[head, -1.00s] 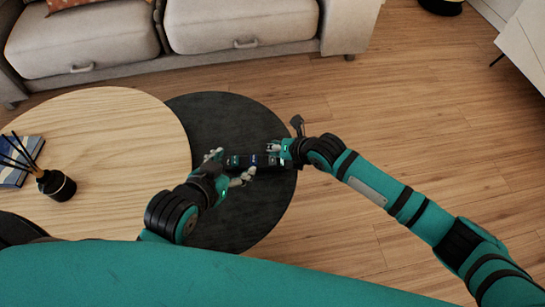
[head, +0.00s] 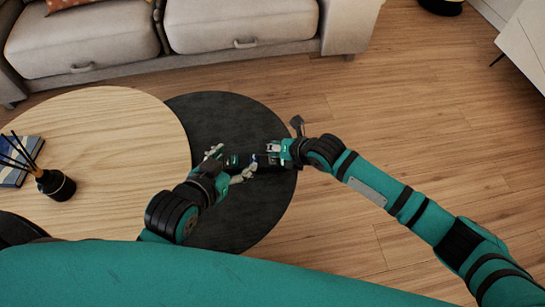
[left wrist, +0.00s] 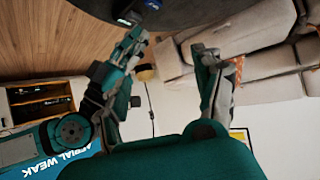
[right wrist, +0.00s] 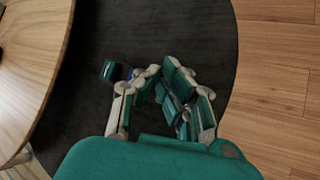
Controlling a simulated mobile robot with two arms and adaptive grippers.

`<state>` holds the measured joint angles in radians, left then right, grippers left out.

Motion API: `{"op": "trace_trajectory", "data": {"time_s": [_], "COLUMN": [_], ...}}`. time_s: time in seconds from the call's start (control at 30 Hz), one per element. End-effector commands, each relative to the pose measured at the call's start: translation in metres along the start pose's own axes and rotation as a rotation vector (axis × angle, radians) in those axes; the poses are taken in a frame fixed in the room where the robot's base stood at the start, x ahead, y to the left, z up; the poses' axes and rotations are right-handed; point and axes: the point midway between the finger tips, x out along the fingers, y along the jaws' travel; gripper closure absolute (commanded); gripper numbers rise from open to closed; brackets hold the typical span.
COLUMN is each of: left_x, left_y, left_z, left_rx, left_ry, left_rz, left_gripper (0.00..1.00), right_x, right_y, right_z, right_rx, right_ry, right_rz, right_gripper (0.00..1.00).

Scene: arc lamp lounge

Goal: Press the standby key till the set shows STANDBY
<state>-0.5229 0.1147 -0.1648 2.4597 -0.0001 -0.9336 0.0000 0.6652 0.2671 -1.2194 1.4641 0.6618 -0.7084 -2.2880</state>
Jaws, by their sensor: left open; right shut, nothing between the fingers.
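A small dark handset (head: 245,161) with teal and blue patches is at the grippers over the black round table (head: 225,228). Its end shows in the right wrist view (right wrist: 113,72), and part of a dark thing, probably it, at the top of the left wrist view (left wrist: 128,13). My left gripper (head: 230,164) is open at its left end, fingers apart. My right gripper (head: 273,152) is shut and empty, close to its right end; contact cannot be told. The set's blue screen (left wrist: 95,165) reads "AERIAL WEAK", upside down in the left wrist view.
A pale wooden round table (head: 110,140) adjoins the black one and carries a dark reed diffuser (head: 57,186) and a book (head: 20,165). A beige sofa (head: 235,27) stands behind. Wooden floor lies free on the right. A wooden shelf unit (left wrist: 40,92) shows near the screen.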

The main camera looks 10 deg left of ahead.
Motion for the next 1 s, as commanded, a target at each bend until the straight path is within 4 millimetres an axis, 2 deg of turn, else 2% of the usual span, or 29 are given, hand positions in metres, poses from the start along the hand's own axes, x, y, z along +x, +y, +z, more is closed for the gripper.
{"op": "trace_trajectory", "data": {"time_s": [0.37,1.0], "left_x": [0.002,0.003], "left_y": [0.005,0.004], "left_z": [-0.017,-0.020], "left_rx": [0.001,0.001], "left_ry": [0.087,0.105], "left_rz": [0.011,0.008], "left_gripper": [0.32,0.32], "right_x": [0.003,0.004], "right_y": [-0.003,-0.003], "right_z": [-0.003,-0.003], "right_rx": [0.000,0.000], "right_ry": [0.000,0.000], "right_rz": [-0.001,0.000], "right_gripper": [1.00,1.00]}}
